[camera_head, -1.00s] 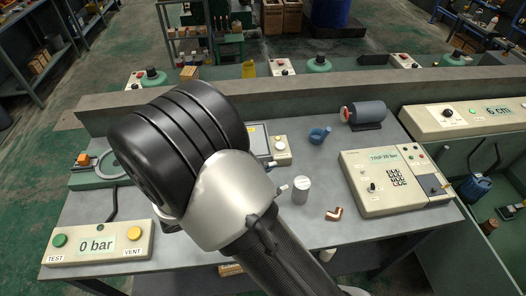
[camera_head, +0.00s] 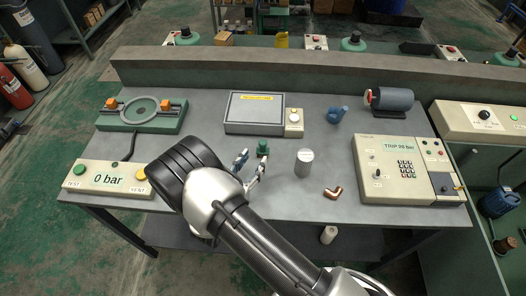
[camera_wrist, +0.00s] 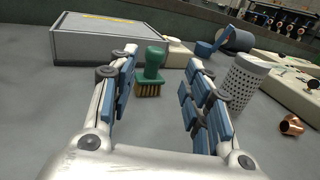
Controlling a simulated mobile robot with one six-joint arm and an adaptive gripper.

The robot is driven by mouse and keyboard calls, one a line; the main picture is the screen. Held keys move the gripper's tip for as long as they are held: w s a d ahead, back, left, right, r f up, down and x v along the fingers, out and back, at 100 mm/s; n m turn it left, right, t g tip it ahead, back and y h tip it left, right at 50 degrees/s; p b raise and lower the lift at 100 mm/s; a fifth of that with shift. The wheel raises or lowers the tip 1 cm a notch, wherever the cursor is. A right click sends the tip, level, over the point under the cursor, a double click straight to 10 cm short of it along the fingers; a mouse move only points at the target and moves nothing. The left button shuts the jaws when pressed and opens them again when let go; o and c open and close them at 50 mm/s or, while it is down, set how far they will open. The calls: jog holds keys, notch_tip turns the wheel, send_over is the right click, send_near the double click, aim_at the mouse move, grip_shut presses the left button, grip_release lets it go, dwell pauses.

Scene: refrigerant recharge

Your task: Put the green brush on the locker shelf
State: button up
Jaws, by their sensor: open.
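The green brush (camera_head: 263,148) stands on the grey workbench (camera_head: 221,154), handle up. In the wrist view the green brush (camera_wrist: 150,68) shows its tan bristles down on the bench, ahead of and between my finger pads. My gripper (camera_head: 251,166) is open and low over the bench, its fingers pointing at the brush. In the wrist view my gripper (camera_wrist: 161,88) has its two blue-padded fingers spread apart with nothing held. I see no locker shelf that I can identify.
A perforated grey cylinder (camera_head: 304,163) stands just right of the brush, close to my right finger. A grey case (camera_head: 255,114) lies behind the brush. A copper elbow (camera_head: 333,193) and a control box (camera_head: 408,170) lie to the right. A 0 bar panel (camera_head: 108,178) is at left.

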aim_at(261, 145)
jog(key=x, duration=0.3)
jog(key=b+x, duration=0.1)
jog(key=x, duration=0.5)
jog(key=shift+w+a+b, duration=0.2)
jog(key=shift+a+b, duration=0.1)
jog(key=shift+b, duration=0.05)
grip_shut()
